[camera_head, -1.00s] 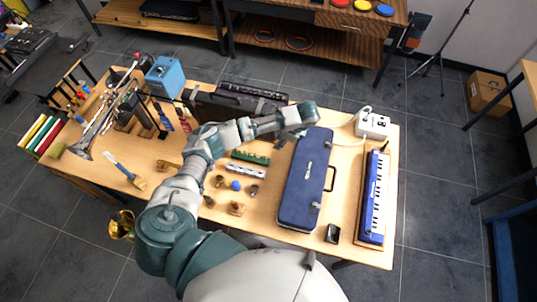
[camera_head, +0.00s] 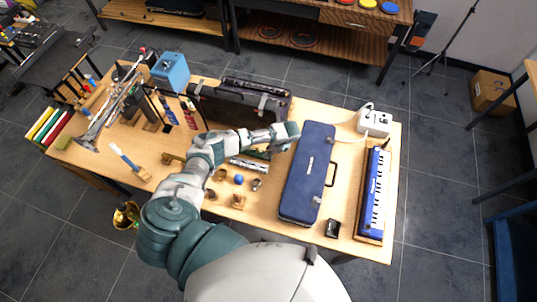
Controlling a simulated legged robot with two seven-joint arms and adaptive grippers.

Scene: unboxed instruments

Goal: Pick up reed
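No object can be surely made out as the reed. Several small items lie on the wooden table (camera_head: 270,225) below my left forearm, among them a blue round piece (camera_head: 238,180), a small dark metal piece (camera_head: 256,184) and a small wooden block (camera_head: 238,201). My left gripper (camera_head: 292,131) is at the far end of the arm, above the table by the upper left edge of the blue case (camera_head: 307,175). Its fingers are too small and turned away to tell open from shut. A silver harmonica-like bar (camera_head: 248,166) is partly hidden under the arm. My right gripper is out of view.
A blue keyboard (camera_head: 376,190) and a white box (camera_head: 374,122) are at the right. An open dark case (camera_head: 240,105) stands behind the arm. A brush (camera_head: 128,162), a blue box (camera_head: 170,70) and stands crowd the left. Bare table shows at front centre.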

